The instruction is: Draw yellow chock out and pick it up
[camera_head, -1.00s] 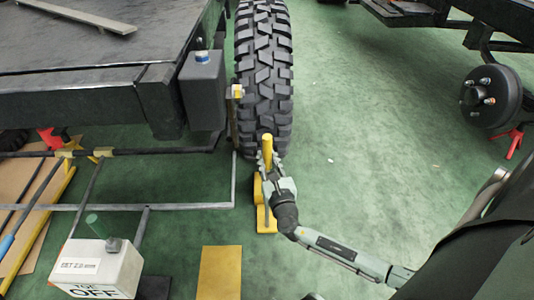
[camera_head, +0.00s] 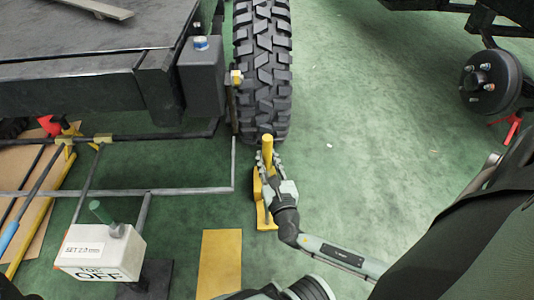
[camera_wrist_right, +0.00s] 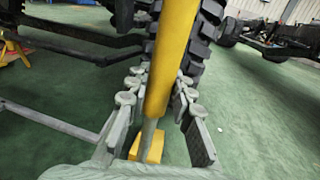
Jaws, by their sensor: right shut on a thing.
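The yellow chock (camera_head: 266,215) sits on the green floor at the near side of the big black tyre (camera_head: 262,75). Its upright handle has a yellow grip (camera_head: 267,152) on a grey rod. My right gripper (camera_head: 268,168) is shut on the chock's handle. In the right wrist view the yellow grip (camera_wrist_right: 173,55) rises between the fingers of my right gripper (camera_wrist_right: 158,100), and part of the yellow chock body (camera_wrist_right: 147,147) shows below. The arm hides part of the chock. My left gripper is not in view.
A grey pipe frame (camera_head: 190,191) lies left of the chock. A yellow plate (camera_head: 219,262) lies on the floor nearer me. A white box (camera_head: 101,252) with a green knob stands at lower left. A wheel hub (camera_head: 489,83) is at right. Open green floor lies between.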

